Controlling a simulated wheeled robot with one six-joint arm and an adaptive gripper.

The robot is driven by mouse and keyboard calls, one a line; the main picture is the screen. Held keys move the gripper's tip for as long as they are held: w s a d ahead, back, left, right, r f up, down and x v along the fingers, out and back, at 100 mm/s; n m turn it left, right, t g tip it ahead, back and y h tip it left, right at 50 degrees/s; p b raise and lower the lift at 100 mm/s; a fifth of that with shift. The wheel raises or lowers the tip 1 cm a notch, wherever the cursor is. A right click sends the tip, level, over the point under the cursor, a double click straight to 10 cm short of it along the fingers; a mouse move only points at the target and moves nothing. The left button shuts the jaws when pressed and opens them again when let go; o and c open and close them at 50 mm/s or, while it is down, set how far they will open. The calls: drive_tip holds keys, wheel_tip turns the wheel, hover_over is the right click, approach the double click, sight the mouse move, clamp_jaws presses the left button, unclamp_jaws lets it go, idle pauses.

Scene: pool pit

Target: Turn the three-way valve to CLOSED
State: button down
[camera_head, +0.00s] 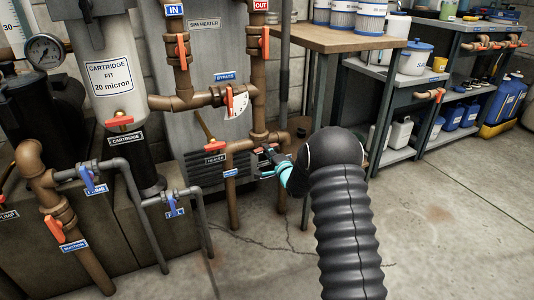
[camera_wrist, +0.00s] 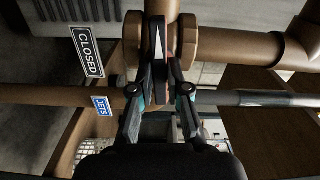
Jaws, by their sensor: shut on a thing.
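The three-way valve is on the brown pipe in the wrist view, with its round collars (camera_wrist: 187,38) beside the handle. Its dark handle (camera_wrist: 158,48) carries a white pointer whose tip is toward the top of that picture. A black CLOSED plate (camera_wrist: 87,51) is left of the handle, and the pointer is not turned to it. A small blue JETS tag (camera_wrist: 102,106) is below the plate. My gripper (camera_wrist: 160,78) is shut on the handle, a finger on each side. In the head view my gripper (camera_head: 268,163) is at the lower pipe junction, and my arm partly hides the area.
A blue-tagged bypass valve (camera_head: 229,99) is above. A wooden bench (camera_head: 340,39) and shelves with jugs stand to the right. The concrete floor (camera_head: 440,215) at right is clear.

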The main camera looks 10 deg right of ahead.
drive_tip(key=n+b, duration=0.2)
drive_tip(key=n, duration=0.6)
drive_tip(key=n+b, duration=0.1)
drive_tip(key=n, duration=0.8)
drive_tip(key=shift+s+a+f+n+b, duration=0.1)
drive_tip(key=shift+f+n+b, duration=0.1)
drive_tip(key=shift+n+b, duration=0.15)
drive_tip(key=c, duration=1.1)
unclamp_jaws()
drive_tip(key=shift+o, duration=0.3)
drive_tip(key=shift+r, duration=0.1)
drive_tip(key=v, duration=0.7)
drive_tip(key=shift+r, duration=0.15)
